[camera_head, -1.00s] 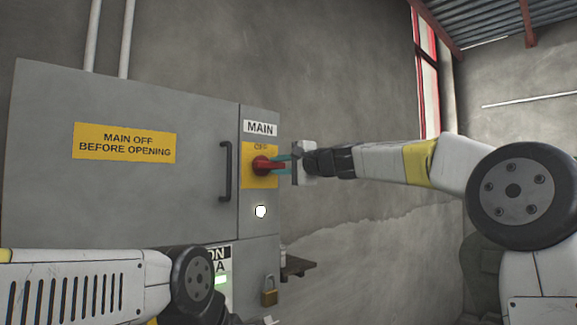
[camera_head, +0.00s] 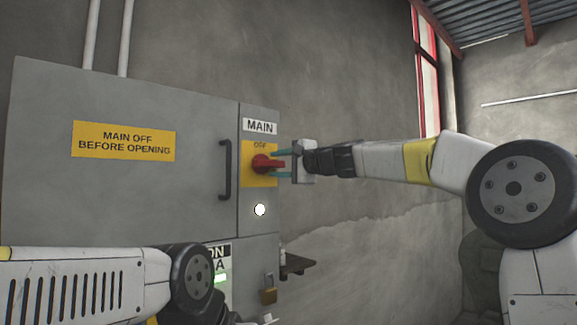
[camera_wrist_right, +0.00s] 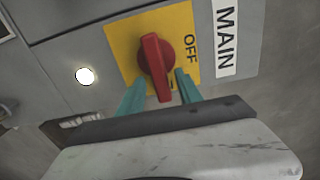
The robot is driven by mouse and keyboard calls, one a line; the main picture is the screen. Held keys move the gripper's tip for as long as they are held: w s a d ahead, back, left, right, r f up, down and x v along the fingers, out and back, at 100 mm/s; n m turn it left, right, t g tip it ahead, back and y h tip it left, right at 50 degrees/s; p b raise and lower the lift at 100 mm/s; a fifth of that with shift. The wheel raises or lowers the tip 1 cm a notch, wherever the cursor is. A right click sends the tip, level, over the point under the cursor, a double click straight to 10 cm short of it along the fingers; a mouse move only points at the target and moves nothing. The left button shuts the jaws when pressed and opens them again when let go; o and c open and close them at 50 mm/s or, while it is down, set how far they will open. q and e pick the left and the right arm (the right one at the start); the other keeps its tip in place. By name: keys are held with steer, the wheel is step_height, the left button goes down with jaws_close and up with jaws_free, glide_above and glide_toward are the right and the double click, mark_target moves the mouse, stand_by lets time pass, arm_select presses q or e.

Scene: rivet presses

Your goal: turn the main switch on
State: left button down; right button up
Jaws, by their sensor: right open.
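The main switch is a red rotary knob (camera_head: 263,164) on a yellow plate on the grey cabinet, under a MAIN label. The word OFF is on the plate above it. In the head view its handle points right; in the right wrist view the red knob (camera_wrist_right: 156,62) points down toward my gripper. My right gripper (camera_head: 279,165) is open, with its teal fingers either side of the handle; in the right wrist view they show beside the knob's lower end. Contact cannot be told. My left arm crosses the lower left; only a sliver of its gripper (camera_head: 267,320) shows at the bottom edge.
The cabinet door (camera_head: 110,195) has a yellow warning sign (camera_head: 124,141) and a black handle (camera_head: 225,170). A lit white lamp (camera_head: 260,210) is below the switch. A padlock (camera_head: 269,291) hangs lower down. A small shelf (camera_head: 297,264) projects at the right.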

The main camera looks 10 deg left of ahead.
steer(key=v, duration=0.7)
steer(key=shift+s+d, duration=0.2)
steer(key=shift+d, duration=0.15)
steer(key=s+d+f+n+g+h, duration=0.1)
steer(key=s+d+f+h, duration=0.3)
steer(key=s+d+f, duration=0.4)
steer(key=s+d+f+n+g+h, duration=0.2)
steer(key=s+d+f+n+h, duration=0.2)
steer(key=s+d+f, duration=0.4)
steer(key=s+d+f+n+g+h, duration=0.1)
steer(key=s+d+f+n+h, duration=0.2)
steer(key=s+d+f, duration=0.5)
steer(key=s+f+h, duration=0.1)
steer(key=s+f, duration=0.5)
steer(key=f, duration=0.5)
steer(key=shift+d+f+g, duration=0.3)
steer(key=shift+g, duration=0.1)
